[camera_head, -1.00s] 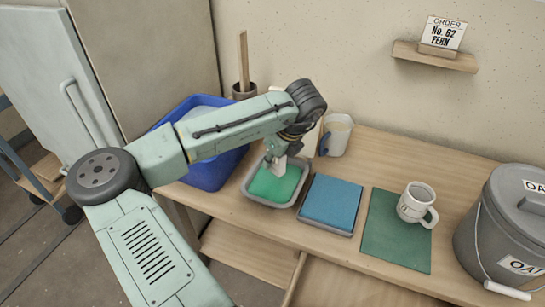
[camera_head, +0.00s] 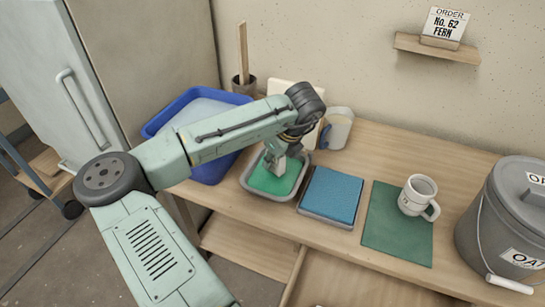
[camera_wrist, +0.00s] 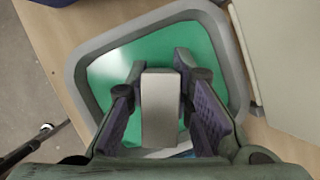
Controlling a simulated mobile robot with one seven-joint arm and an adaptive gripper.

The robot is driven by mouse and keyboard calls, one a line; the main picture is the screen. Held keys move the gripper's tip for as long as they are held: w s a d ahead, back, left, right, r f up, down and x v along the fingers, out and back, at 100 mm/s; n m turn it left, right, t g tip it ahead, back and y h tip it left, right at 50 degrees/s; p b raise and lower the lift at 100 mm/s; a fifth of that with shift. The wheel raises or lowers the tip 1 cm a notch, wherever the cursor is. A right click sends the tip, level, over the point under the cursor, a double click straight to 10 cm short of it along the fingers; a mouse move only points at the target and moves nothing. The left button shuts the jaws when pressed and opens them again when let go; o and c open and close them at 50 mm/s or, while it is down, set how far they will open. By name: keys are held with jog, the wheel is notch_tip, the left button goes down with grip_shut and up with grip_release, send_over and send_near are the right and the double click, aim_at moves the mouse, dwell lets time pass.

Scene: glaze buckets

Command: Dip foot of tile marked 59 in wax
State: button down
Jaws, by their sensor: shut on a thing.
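My gripper (camera_wrist: 160,95) is shut on a small pale grey tile (camera_wrist: 161,110), one finger on each side. In the head view the tile (camera_head: 279,166) hangs below my gripper (camera_head: 278,154), over the green wax in the grey-rimmed tray (camera_head: 248,185). The tray also fills much of the wrist view (camera_wrist: 75,75). I cannot tell whether the tile's lower end touches the green surface. No number can be read on the tile.
A blue sponge tray (camera_head: 331,195) sits right of the wax, then a green mat (camera_head: 390,232) with a mug (camera_head: 417,196). A grey bucket (camera_head: 505,235) stands far right. A blue tub (camera_head: 208,170) is left. A pitcher (camera_head: 338,130) stands behind.

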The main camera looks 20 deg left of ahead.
jog(key=shift+f, duration=0.3)
jog(key=shift+f+b, duration=0.3)
jog(key=shift+f, duration=0.2)
jog(key=shift+f, duration=0.2)
dwell(1.1)
jog(key=shift+r, duration=0.1)
dwell(0.5)
jog(key=shift+r+p, duration=1.35)
jog(key=shift+p, duration=0.1)
jog(key=shift+r, duration=0.1)
dwell(0.3)
notch_tip(320, 180, up, 4)
jog(key=p, duration=0.4)
jog(key=shift+r, duration=0.2)
jog(key=shift+f, duration=0.1)
